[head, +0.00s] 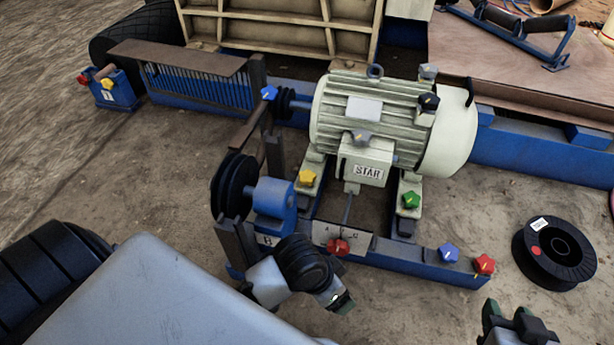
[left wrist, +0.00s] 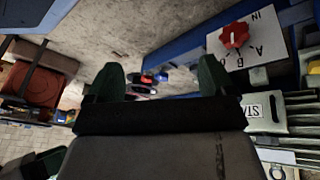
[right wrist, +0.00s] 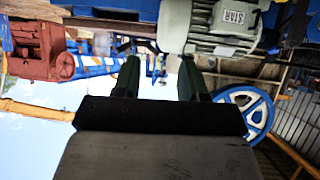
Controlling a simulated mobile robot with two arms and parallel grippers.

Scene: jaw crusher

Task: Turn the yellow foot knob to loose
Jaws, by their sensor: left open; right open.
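The yellow foot knob (head: 307,177) is a star-shaped knob on the left foot of the cream motor (head: 345,115), beside the STAR terminal box. My left gripper (head: 341,301) is low in front of the frame, below the red knob and apart from the yellow one. In the left wrist view its fingers (left wrist: 160,80) are open with nothing between them. My right gripper (head: 517,322) is at the bottom right, partly cut off and far from the yellow knob. In the right wrist view its fingers (right wrist: 160,78) are open and empty.
A red knob (head: 338,246) sits by a lettered plate, and a green knob (head: 411,199) on the right foot. Blue (head: 448,253) and red (head: 484,264) knobs stand on the front rail. A black spool (head: 554,252) lies right. A pulley (head: 232,187) stands left.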

